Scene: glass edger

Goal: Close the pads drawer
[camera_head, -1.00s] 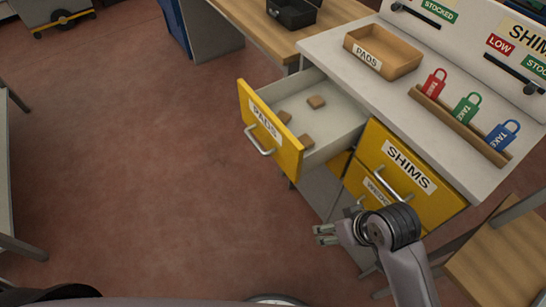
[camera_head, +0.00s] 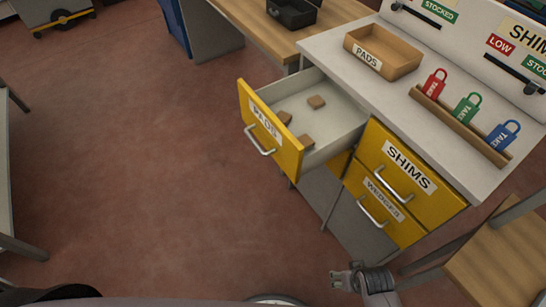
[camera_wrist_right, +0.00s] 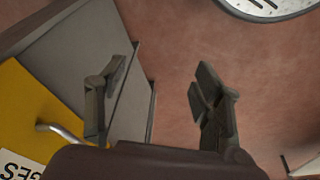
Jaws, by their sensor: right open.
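The yellow-fronted pads drawer (camera_head: 270,131) stands pulled out from the white-topped cabinet, with a metal handle (camera_head: 260,142) on its front. My left gripper is not in view.
The shims drawer (camera_head: 396,166) and the wedges drawer (camera_head: 384,208) are shut, with handles sticking out. On the cabinet top (camera_head: 335,45) are a pads tray (camera_head: 383,52) and a rack (camera_head: 458,125) of coloured tags. A wooden stool (camera_head: 500,255) stands at right. Open floor lies left of the drawer.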

